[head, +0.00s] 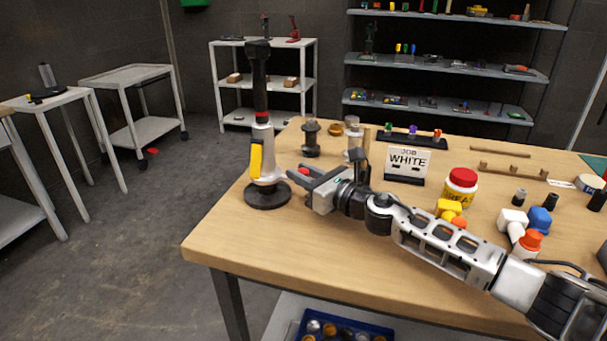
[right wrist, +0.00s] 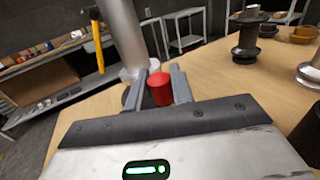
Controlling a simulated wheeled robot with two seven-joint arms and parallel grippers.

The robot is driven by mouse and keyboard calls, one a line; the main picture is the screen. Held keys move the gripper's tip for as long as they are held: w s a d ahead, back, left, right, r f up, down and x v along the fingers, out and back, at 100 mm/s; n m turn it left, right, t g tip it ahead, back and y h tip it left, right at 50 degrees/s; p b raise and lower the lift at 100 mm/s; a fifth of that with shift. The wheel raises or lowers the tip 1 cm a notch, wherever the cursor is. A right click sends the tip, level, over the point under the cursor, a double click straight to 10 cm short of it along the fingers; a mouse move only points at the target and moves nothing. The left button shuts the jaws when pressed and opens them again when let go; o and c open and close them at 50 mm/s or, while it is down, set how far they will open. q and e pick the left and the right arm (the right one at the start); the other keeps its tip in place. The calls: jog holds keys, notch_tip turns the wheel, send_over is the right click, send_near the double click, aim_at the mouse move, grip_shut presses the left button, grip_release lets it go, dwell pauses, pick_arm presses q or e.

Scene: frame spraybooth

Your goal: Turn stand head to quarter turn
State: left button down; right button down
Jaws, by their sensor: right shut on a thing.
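The stand (head: 263,150) is upright near the table's left edge, with a round black base (head: 268,197), silver body, yellow lever (head: 256,160) and black upper column (head: 259,80). Its silver post also shows in the right wrist view (right wrist: 120,32), with the yellow lever (right wrist: 97,42) left of it. My right gripper (head: 296,174) reaches the stand from the right, low on its body. In the right wrist view its fingers (right wrist: 160,82) are shut on a red knob (right wrist: 159,88) beside the post. How the knob joins the stand is hidden. My left gripper is out of view.
A "JOB WHITE" sign (head: 407,163) and a red-lidded yellow jar (head: 461,186) stand to the right. The table's front left corner is clear.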

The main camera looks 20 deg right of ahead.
jog(key=shift+w+d+f, duration=0.1)
jog(key=shift+w+d, duration=0.15)
jog(key=shift+d, duration=0.05)
jog(key=shift+w+d+b, duration=0.35)
jog(key=shift+w+b, duration=0.15)
jog(key=shift+w, duration=0.15)
jog(key=shift+w+d+b, duration=0.15)
jog(key=shift+w+b, duration=0.15)
jog(key=shift+w, duration=0.2)
jog(key=shift+w+d+b, duration=0.1)
jog(key=shift+w+b, duration=0.2)
jog(key=shift+w, duration=0.25)
jog(key=shift+w+b, duration=0.55)
jog(key=shift+w, duration=0.2)
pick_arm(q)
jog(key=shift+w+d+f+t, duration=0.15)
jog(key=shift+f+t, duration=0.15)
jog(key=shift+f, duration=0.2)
pick_arm(e)
jog(key=shift+w, duration=0.4)
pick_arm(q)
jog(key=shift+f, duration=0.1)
pick_arm(e)
jog(key=shift+w, duration=0.1)
